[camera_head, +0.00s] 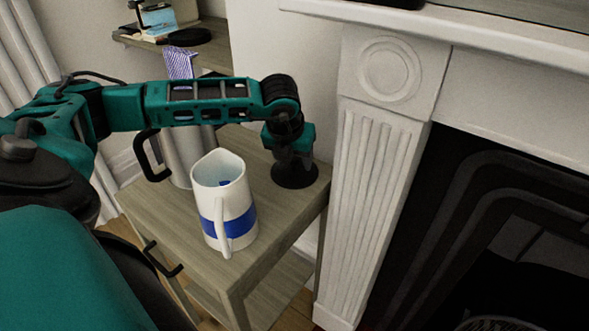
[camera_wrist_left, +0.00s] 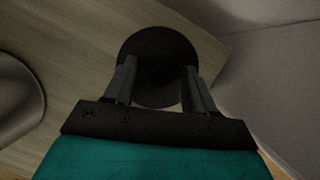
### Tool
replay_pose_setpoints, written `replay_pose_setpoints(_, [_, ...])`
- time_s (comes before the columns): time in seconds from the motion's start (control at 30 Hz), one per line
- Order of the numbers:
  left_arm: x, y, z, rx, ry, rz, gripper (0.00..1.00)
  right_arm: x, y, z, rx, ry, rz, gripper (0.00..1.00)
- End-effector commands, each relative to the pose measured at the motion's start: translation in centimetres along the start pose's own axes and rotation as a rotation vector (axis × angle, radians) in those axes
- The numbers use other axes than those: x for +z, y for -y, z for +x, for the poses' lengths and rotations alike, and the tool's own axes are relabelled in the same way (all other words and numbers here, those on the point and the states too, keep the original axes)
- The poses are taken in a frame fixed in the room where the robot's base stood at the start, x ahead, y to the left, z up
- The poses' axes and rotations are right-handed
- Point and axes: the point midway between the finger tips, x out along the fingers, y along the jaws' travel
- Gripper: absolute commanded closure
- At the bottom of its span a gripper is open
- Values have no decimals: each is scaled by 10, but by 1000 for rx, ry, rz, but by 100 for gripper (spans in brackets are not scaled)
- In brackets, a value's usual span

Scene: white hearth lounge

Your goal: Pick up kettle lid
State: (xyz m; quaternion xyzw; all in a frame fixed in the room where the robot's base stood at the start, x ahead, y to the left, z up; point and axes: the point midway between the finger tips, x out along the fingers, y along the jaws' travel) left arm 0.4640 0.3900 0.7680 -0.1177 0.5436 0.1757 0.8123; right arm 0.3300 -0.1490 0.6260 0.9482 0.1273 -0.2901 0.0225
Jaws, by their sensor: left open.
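The kettle lid (camera_head: 298,180), a round black disc, lies on the wooden side table (camera_head: 150,204) near its far right corner. It also shows in the left wrist view (camera_wrist_left: 158,42), with a darker round spot at its middle. My left gripper (camera_head: 291,160) points down right over the lid. In the left wrist view its two open fingers (camera_wrist_left: 160,66) overlap the lid on either side of its middle. I cannot tell whether they touch it. A metal kettle-like vessel (camera_head: 183,158) with a black handle stands behind my arm, its upper part partly hidden. My right gripper is out of view.
A white jug (camera_head: 209,183) with a blue band stands at the front of the table, left of the lid. The white fireplace pillar (camera_head: 362,200) rises close on the right. A shelf (camera_head: 215,57) with small items is behind my arm.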

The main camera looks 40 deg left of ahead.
Motion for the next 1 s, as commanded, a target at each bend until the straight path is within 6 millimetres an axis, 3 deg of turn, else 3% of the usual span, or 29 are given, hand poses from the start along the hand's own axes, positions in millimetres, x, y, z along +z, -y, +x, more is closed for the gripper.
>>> replay_pose_setpoints(0.27, [1, 0, 4, 0, 1, 0, 45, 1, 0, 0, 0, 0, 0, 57])
replay_pose_setpoints(0.83, [0, 0, 4, 0, 1, 1, 98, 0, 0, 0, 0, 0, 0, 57])
replay_pose_setpoints(1.0, [1, 0, 3, 0, 1, 0, 100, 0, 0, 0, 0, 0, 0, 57])
